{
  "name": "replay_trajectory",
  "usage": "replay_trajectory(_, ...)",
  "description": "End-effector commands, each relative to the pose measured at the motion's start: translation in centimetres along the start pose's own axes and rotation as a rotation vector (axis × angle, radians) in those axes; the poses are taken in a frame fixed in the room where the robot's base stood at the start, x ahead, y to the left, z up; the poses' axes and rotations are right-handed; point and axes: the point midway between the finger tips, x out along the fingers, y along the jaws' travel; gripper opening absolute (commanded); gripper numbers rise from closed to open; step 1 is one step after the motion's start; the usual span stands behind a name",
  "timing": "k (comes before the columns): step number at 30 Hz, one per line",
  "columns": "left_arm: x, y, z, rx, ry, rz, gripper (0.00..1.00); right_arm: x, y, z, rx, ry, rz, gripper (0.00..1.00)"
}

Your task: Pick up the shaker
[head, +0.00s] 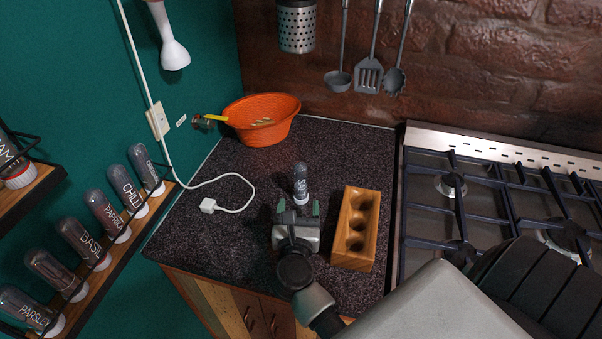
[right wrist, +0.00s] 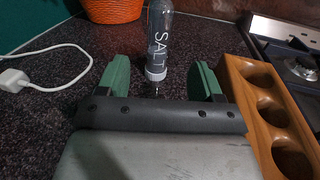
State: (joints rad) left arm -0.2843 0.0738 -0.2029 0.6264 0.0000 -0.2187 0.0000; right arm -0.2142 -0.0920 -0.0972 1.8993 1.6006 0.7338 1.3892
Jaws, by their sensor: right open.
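The shaker (head: 301,183) is a small clear bottle with a light cap, standing on the dark speckled counter (head: 330,140). In the right wrist view the shaker (right wrist: 160,40) shows the word SALT, its pale cap at the bottom. My right gripper (head: 298,209) is open, just in front of the shaker. Its two green fingertips (right wrist: 160,78) lie to either side of the shaker's line, and the shaker stands beyond them. I cannot tell whether any finger touches it. My left gripper is in neither view.
A wooden block with round holes (head: 345,246) stands close to the right of my gripper. A white cable with a plug (head: 208,206) lies to the left. An orange bowl (head: 243,132) is at the back; a gas stove (head: 470,220) is at right. Jars line the left wall rack (head: 120,240).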

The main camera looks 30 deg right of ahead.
Motion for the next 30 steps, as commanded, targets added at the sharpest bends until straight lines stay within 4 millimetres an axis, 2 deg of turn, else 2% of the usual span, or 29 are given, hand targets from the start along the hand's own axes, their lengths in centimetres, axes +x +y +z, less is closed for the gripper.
replay_trajectory(3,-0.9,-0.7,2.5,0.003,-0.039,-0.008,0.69,1.9,0.1,0.2,-0.004,-0.003,0.003,0.66)
replay_trajectory(7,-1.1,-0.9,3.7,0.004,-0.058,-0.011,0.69,2.8,0.0,0.1,-0.004,-0.003,0.002,0.66)
replay_trajectory(11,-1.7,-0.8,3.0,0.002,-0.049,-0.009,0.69,3.9,0.1,0.0,-0.007,-0.004,0.003,0.66)
replay_trajectory(18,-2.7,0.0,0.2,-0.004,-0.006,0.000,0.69,7.2,0.1,-0.4,-0.006,-0.004,0.003,0.66)
replay_trajectory(22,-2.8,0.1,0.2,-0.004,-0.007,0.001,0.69,7.9,0.1,-0.6,-0.004,-0.003,0.003,0.66)
replay_trajectory(28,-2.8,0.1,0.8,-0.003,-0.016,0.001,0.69,8.0,0.1,-0.7,-0.004,-0.002,0.003,0.66)
replay_trajectory(30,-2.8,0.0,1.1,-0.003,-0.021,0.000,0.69,7.9,0.1,-0.7,-0.004,-0.002,0.003,0.57)
